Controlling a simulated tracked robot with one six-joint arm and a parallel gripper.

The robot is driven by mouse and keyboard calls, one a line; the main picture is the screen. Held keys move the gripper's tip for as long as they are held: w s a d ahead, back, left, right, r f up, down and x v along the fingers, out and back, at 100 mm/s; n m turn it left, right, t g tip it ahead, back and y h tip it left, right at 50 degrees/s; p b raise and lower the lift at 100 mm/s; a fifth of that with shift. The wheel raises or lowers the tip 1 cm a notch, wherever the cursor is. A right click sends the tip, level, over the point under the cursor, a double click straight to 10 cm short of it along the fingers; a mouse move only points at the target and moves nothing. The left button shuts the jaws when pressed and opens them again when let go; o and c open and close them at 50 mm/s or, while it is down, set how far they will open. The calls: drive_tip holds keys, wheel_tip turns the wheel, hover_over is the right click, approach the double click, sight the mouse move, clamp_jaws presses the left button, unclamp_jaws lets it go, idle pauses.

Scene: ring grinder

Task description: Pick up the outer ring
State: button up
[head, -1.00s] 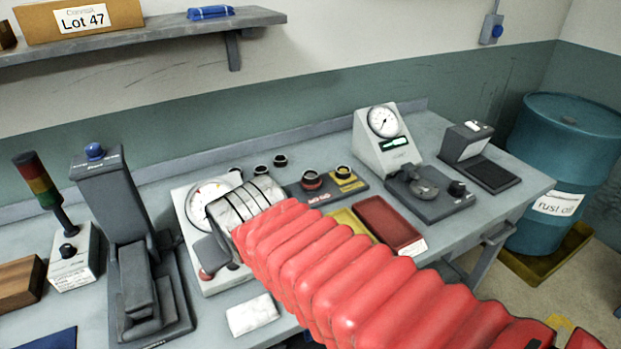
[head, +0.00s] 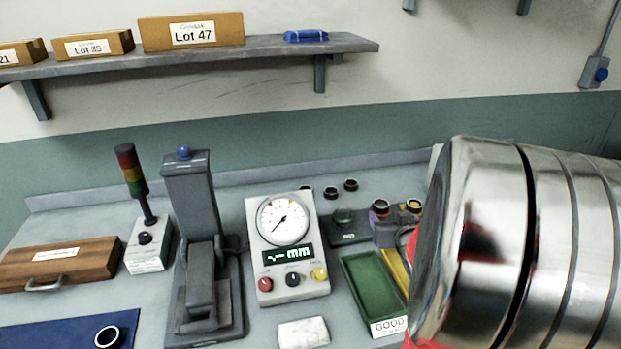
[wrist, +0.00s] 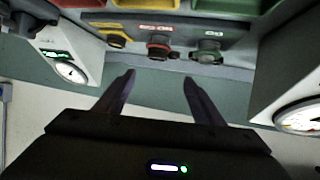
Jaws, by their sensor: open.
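Several dark rings are in the head view; I cannot tell which is the outer ring. One ring (head: 108,337) lies on the blue mat at the lower left. Small dark rings (head: 351,185) stand at the back of the bench, and ring-shaped pieces (head: 413,206) show at the gauge block beside my arm. In the wrist view my gripper (wrist: 164,82) is open, its two dark fingers apart with nothing between them. The gauge block with its red NO GO (wrist: 158,46) and green GO (wrist: 208,48) parts lies beyond the fingertips. My arm hides the bench's right side.
A dial gauge (head: 283,222) and a dark press (head: 195,245) stand mid-bench. A green GOOD tray (head: 372,287), white block (head: 303,333), wooden box (head: 65,262) and signal lamp (head: 140,185) are nearby. A shelf (head: 220,57) with boxes hangs above.

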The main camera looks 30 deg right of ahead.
drive_tip(key=shift+s+d+f, duration=0.25)
drive_tip(key=shift+s+d, duration=0.05)
drive_tip(key=shift+d, duration=0.25)
approach(381, 204)
drive_tip(key=shift+x, duration=1.25)
drive_tip(key=shift+d, duration=0.15)
drive_tip(key=shift+x, duration=2.55)
drive_tip(key=shift+f, duration=0.1)
drive_tip(key=shift+c, duration=0.2)
drive_tip(key=c, duration=1.3)
